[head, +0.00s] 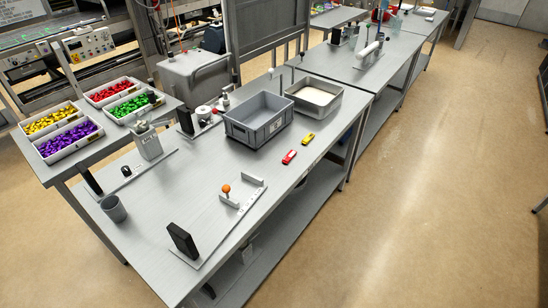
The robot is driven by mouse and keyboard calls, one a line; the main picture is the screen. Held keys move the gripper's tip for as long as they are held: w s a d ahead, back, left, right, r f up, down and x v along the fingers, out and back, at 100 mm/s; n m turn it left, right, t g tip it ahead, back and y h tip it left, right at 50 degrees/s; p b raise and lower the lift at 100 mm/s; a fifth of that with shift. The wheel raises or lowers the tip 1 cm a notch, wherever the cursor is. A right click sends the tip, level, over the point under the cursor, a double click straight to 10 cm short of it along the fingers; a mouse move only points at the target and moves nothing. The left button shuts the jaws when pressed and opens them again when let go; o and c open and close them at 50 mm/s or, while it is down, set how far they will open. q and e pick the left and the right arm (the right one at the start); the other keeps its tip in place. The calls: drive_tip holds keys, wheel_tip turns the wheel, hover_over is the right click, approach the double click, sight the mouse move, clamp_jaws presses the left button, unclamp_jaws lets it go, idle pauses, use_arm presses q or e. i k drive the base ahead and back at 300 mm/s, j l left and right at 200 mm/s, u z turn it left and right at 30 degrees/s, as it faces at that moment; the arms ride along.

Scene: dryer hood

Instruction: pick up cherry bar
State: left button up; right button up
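A small red wrapped bar (289,157), which fits the name cherry bar, lies flat on the grey metal table (210,215). It is near the table's right edge, in front of a grey plastic crate (238,132). A similar yellow bar (308,139) lies just behind it to the right, apart from it. Neither of my grippers is in view, and nothing touches the red bar.
A grey bin with pale contents (313,106) stands behind the crate. A fixture with an orange ball knob (226,189), a grey cup (114,208) and black upright plates stand nearer. Trays of coloured sweets (135,107) are at left. The tabletop around the bars is clear.

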sight(289, 158)
drive_tip(key=i+l+u, duration=0.15)
drive_tip(key=u, duration=0.25)
drive_tip(key=i+l+u, duration=0.1)
drive_tip(key=u, duration=0.3)
drive_tip(key=l+u, duration=0.35)
drive_tip(key=i+l+u, duration=0.1)
drive_tip(key=l+u, duration=0.3)
drive_tip(key=l, duration=1.05)
drive_tip(key=l+u, duration=0.4)
drive_tip(key=l, duration=1.05)
